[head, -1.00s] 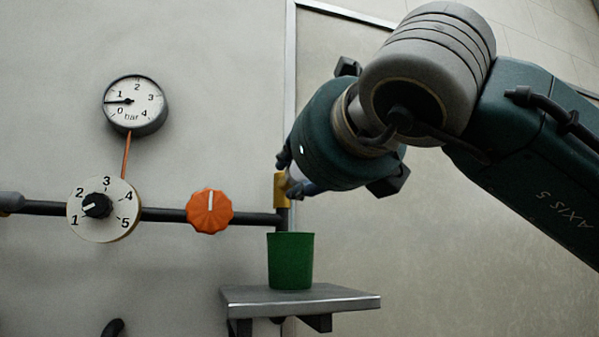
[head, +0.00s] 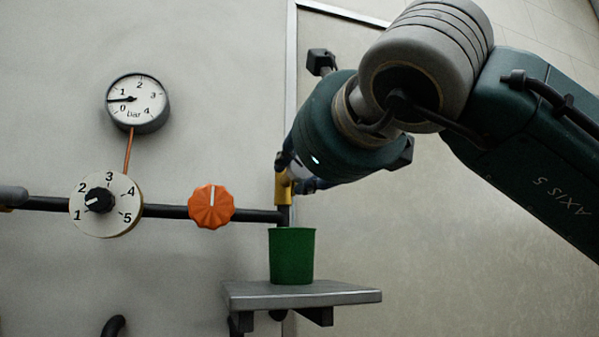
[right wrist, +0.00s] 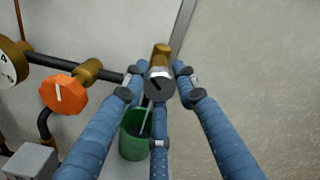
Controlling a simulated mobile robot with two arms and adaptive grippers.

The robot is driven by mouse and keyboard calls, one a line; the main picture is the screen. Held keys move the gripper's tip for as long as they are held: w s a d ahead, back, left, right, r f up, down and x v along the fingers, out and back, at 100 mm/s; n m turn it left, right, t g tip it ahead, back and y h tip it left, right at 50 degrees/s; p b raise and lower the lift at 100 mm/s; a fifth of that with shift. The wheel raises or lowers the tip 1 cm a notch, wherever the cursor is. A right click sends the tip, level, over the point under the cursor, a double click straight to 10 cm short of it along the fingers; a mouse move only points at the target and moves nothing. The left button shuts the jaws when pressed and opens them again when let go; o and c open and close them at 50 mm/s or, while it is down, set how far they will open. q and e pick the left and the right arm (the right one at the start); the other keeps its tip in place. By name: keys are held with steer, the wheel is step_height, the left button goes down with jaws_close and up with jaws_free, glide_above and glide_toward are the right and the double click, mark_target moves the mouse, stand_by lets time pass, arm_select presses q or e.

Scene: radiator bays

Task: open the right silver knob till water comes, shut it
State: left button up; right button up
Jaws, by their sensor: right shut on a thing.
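The silver knob (right wrist: 160,86) sits on a brass valve body (right wrist: 161,50) in the right wrist view, with a dark slanted mark on its face. The blue fingers of my right gripper (right wrist: 157,92) are closed around it from both sides and below. In the head view the right gripper (head: 293,180) is at the yellow valve (head: 282,188), and my wrist hides the knob. A green cup (head: 291,257) stands upright below the valve. A thin pale streak runs from below the knob into the cup (right wrist: 134,147) in the wrist view; it looks like water. My left gripper is out of view.
An orange knob (head: 211,206) and a numbered dial (head: 106,205) sit on the dark pipe (head: 165,211) left of the valve. A pressure gauge (head: 137,103) is above, its needle just below 1. The cup rests on a grey shelf (head: 345,296). The wall at right is clear.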

steer(key=n, duration=0.4)
steer(key=shift+w+f+n, duration=0.1)
steer(key=shift+f+n, duration=0.15)
steer(key=shift+n, duration=0.05)
steer(key=n, duration=0.4)
steer(key=shift+n, duration=0.3)
steer(key=shift+p, duration=0.3)
steer(key=o, duration=0.9)
steer(key=shift+c, duration=0.2)
steer(key=o, duration=0.3)
steer(key=shift+r, duration=0.1)
steer(key=shift+d, duration=0.1)
